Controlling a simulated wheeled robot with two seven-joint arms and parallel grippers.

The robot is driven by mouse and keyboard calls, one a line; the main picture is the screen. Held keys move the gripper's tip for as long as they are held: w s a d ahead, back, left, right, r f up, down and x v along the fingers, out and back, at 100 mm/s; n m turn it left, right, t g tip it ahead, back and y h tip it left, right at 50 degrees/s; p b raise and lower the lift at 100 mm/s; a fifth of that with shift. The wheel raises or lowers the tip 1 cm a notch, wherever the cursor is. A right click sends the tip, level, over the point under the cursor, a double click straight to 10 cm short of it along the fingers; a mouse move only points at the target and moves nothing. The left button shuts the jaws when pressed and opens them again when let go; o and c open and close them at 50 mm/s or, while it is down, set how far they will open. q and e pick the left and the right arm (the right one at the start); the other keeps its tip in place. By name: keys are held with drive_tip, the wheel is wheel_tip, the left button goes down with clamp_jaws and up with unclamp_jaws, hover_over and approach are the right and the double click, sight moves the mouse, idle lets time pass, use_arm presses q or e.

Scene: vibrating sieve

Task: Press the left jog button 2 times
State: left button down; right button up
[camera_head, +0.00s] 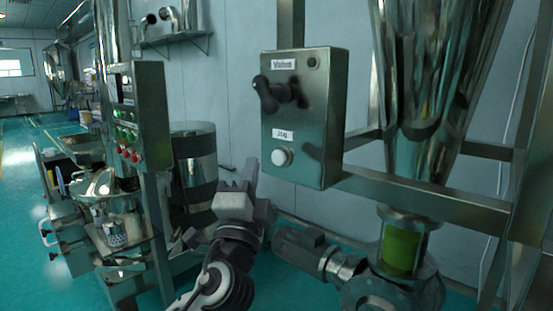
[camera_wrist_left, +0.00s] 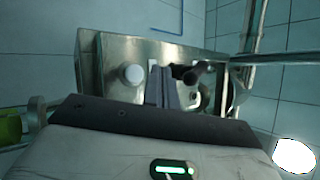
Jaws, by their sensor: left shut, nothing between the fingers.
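The jog button (camera_head: 282,157) is a round white knob under a "Jog" label, low on the front of a steel control box (camera_head: 330,120). It also shows in the left wrist view (camera_wrist_left: 132,75), left of the fingers. My left gripper (camera_head: 250,172) is shut and empty, with its fingers pointing up, left of and slightly below the button in the head view. The closed fingers also show in the left wrist view (camera_wrist_left: 162,86). I see a gap beside the button in both views, but cannot tell the depth distance. My right gripper is not in view.
A black lever (camera_head: 268,93) under a "Valve" label sticks out above the button. A second panel (camera_head: 128,140) with green and red buttons stands left. A steel frame beam (camera_head: 425,195) and hopper (camera_head: 425,90) stand right.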

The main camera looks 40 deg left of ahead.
sight(274, 152)
use_arm(q)
drive_tip(key=shift+w+d, duration=0.15)
drive_tip(key=shift+w, duration=1.4)
idle(0.9)
drive_tip(key=shift+w, duration=0.45)
drive_tip(key=shift+w+d+b, duration=0.1)
drive_tip(key=shift+w+b, duration=0.25)
drive_tip(key=shift+w, duration=0.1)
idle(0.6)
drive_tip(key=shift+s, duration=0.9)
drive_tip(key=s, duration=0.5)
drive_tip(key=shift+a, duration=0.3)
